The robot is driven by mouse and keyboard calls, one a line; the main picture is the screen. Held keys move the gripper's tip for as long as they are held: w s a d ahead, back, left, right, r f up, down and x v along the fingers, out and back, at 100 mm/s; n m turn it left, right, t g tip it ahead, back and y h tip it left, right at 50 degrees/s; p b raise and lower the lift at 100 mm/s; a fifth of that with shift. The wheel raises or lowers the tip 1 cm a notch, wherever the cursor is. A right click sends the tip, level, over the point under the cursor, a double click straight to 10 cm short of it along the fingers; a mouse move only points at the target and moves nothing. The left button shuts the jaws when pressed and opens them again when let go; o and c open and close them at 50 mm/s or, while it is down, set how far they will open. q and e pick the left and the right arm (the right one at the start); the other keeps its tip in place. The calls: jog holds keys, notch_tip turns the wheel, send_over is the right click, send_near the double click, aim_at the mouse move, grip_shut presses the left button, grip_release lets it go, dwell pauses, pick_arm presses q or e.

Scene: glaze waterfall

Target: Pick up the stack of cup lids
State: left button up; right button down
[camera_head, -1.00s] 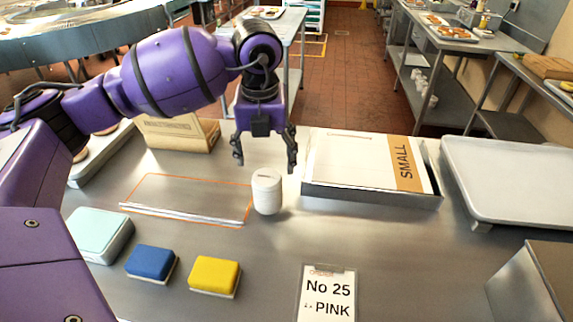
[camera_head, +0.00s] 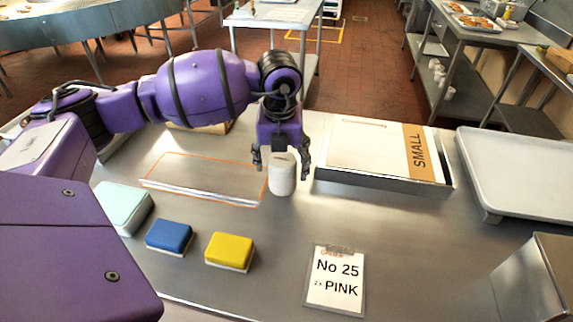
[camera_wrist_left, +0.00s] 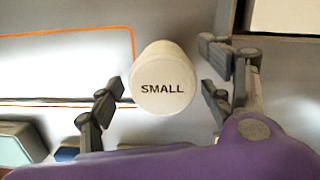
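The stack of cup lids (camera_head: 282,177) is a short white cylinder standing upright on the steel table. In the left wrist view its round top (camera_wrist_left: 162,84) reads "SMALL". My left gripper (camera_head: 281,173) is open, pointing down, with its fingers on either side of the upper part of the stack. In the left wrist view the left gripper (camera_wrist_left: 160,98) shows a gap between each finger and the stack. My right gripper is not in view.
A box marked SMALL (camera_head: 370,145) lies in a tray right of the stack. An orange-outlined area (camera_head: 205,175) is to the left. Blue (camera_head: 168,235) and yellow (camera_head: 229,249) sponges, a teal box (camera_head: 122,205) and a No 25 PINK card (camera_head: 336,280) are nearer. A white tray (camera_head: 520,160) stands right.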

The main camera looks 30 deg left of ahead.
pick_arm(q)
jog(key=c, duration=1.1)
jog(key=shift+r, duration=0.1)
